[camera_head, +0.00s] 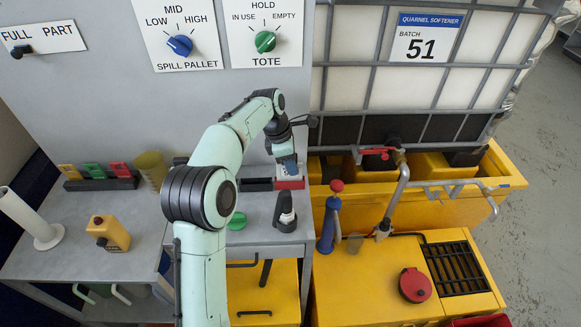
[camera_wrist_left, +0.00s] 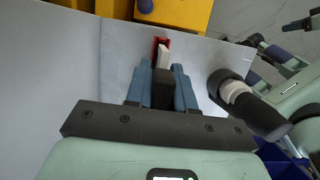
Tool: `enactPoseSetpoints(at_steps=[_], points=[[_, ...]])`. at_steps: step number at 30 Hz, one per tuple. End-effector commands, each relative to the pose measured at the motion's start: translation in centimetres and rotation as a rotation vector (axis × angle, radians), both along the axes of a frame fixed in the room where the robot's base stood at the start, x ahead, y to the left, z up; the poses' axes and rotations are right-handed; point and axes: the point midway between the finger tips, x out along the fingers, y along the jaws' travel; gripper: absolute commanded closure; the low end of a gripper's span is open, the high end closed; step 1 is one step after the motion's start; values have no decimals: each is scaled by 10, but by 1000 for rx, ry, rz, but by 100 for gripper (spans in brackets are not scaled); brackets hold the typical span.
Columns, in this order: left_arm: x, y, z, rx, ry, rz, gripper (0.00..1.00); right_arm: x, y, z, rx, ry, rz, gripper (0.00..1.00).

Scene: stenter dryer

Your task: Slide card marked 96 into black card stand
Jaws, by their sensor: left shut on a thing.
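My left gripper (camera_head: 287,163) is over the red card stand (camera_head: 291,184) at the back of the small grey table. In the left wrist view its blue fingers (camera_wrist_left: 163,85) are shut on a thin white card (camera_wrist_left: 164,53). The card is at the red stand (camera_wrist_left: 155,46); its number is hidden, and I cannot tell whether it is still seated there. The black card stand (camera_head: 255,184) is just left of the red one and looks empty.
A black handled tool with a white ring (camera_head: 285,213) stands on the table in front of the stands, close beside my left gripper. A green knob-like item (camera_head: 237,220) lies to its left. A grey panel stands behind.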

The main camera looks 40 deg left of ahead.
Motion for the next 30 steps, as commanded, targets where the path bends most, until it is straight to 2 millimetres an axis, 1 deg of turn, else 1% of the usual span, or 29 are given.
enactPoseSetpoints(at_steps=[2,5,12,14,17,20,24,27,30], points=[[1,0,6,1,-3,0,100,2,0,2,0,-2,0,57],[2,0,22,2,-7,1,100,7,0,7,1,-8,0,57],[3,0,73,2,-9,0,100,27,0,24,0,-31,0,57],[2,0,83,2,-9,0,100,32,0,27,0,-36,1,57],[-1,4,93,1,-5,2,100,32,0,27,0,-37,0,57],[-13,21,98,0,-1,9,100,32,0,27,0,-37,0,57],[-38,51,99,-3,2,11,100,32,0,27,0,-36,0,57],[-53,66,99,-2,1,7,100,31,0,27,0,-36,0,57],[-62,74,100,0,0,2,100,31,0,27,0,-36,0,57]])
